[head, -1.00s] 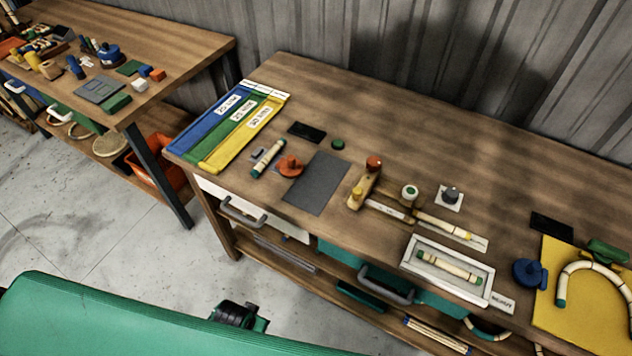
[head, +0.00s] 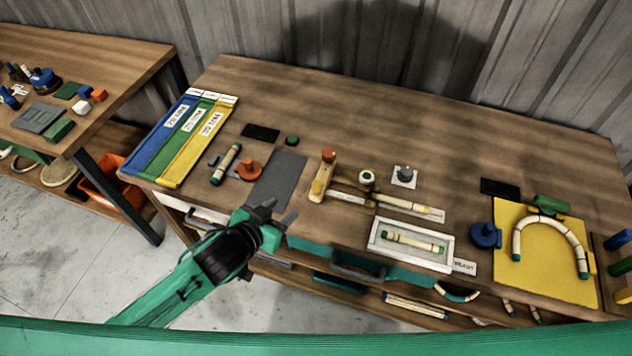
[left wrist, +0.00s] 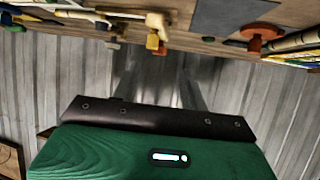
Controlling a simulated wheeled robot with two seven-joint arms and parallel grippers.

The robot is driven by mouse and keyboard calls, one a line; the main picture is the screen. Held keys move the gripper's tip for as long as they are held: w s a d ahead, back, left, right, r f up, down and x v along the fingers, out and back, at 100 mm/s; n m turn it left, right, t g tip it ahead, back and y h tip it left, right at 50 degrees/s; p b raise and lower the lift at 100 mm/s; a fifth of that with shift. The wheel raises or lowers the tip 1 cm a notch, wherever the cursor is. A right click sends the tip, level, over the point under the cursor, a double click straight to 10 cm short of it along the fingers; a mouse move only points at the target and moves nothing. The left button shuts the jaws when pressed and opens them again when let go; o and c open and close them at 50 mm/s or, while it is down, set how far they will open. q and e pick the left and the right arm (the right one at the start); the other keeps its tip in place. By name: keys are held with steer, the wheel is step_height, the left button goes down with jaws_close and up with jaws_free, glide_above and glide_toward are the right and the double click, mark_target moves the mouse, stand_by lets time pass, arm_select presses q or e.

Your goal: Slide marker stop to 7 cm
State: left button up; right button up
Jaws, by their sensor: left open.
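The measuring fixture is a wooden block (head: 322,180) with an orange-red knob (head: 328,156) and a rail (head: 385,197) running right, with a pale scale strip (head: 408,205) along it. I cannot tell for sure which part is the marker stop, and the scale marks are too small to read. The block also shows in the left wrist view (left wrist: 157,24), with a yellow piece (left wrist: 152,41) beside it. My left gripper (head: 281,212) is open and empty at the table's front edge, left of the fixture and apart from it. My right gripper is not in view.
A grey mat (head: 279,178) lies beyond my left gripper, with an orange round piece (head: 249,169) beside it. A white tray (head: 379,247) holding a rattan piece (head: 413,242) is at the front. A yellow board (head: 540,270) with a bent rattan arch (head: 553,222) is right. The back of the table is clear.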

mark_target(315, 185)
arm_select(q)
steer(key=shift+m+h, duration=0.6)
steer(key=shift+h, duration=0.2)
steer(key=p+x, duration=0.1)
steer(key=x, duration=0.3)
steer(key=p+x, duration=0.1)
steer(key=x, duration=0.4)
steer(key=p+x, duration=0.1)
steer(key=x, duration=0.4)
steer(key=shift+w+r, duration=0.15)
steer(key=shift+r, duration=0.15)
steer(key=shift+w+d+f+p, duration=0.3)
steer(key=shift+w+d, duration=0.15)
jaws_close()
